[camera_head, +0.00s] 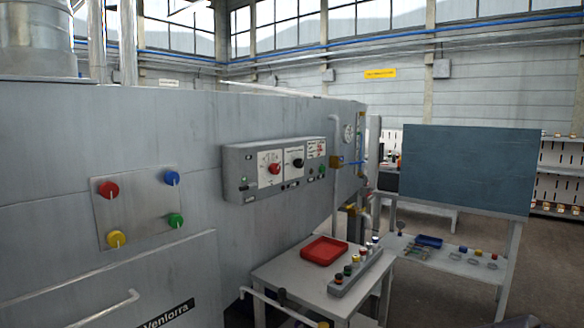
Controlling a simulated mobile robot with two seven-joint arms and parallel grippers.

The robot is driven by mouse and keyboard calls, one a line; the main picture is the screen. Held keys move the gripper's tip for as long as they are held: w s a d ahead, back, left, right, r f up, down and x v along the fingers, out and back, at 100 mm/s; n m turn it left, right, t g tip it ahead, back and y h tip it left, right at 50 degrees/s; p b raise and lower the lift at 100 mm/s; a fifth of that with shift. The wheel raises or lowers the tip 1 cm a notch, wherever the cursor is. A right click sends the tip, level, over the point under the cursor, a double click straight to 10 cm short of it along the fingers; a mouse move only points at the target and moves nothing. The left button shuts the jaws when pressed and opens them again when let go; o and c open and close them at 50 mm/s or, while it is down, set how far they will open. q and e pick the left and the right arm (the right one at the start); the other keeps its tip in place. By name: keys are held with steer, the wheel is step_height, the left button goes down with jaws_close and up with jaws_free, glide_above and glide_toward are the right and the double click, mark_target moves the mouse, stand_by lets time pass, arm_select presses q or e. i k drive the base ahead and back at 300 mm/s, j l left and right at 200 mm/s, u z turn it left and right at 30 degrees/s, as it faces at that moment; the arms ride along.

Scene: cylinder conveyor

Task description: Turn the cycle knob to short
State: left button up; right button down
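A grey control box (276,168) is fixed to the front of the large grey machine, near the middle of the view. A red knob (274,168) and a black knob (297,163) sit on its white dial plates. A third plate (316,147) with small red marks is at its right end, with a green button (321,169) below. The labels are too small to read, so I cannot tell which knob is the cycle knob or where it points. Neither of my grippers is in view.
A metal plate (138,230) left of the box carries red, blue, yellow and green knobs. Below right, a table (277,265) holds a red tray (324,250) and a rack (357,272) of colored-top cylinders.

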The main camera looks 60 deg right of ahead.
mark_target(298, 163)
steer(key=k+z, duration=0.15)
steer(key=z, duration=1.75)
steer(key=l+u, duration=0.1)
steer(key=u, duration=0.25)
steer(key=i+l+u, duration=0.1)
steer(key=u, duration=0.55)
steer(key=l+u, duration=0.3)
steer(key=l, duration=0.15)
steer(key=l+u, duration=0.6)
steer(key=l, duration=0.75)
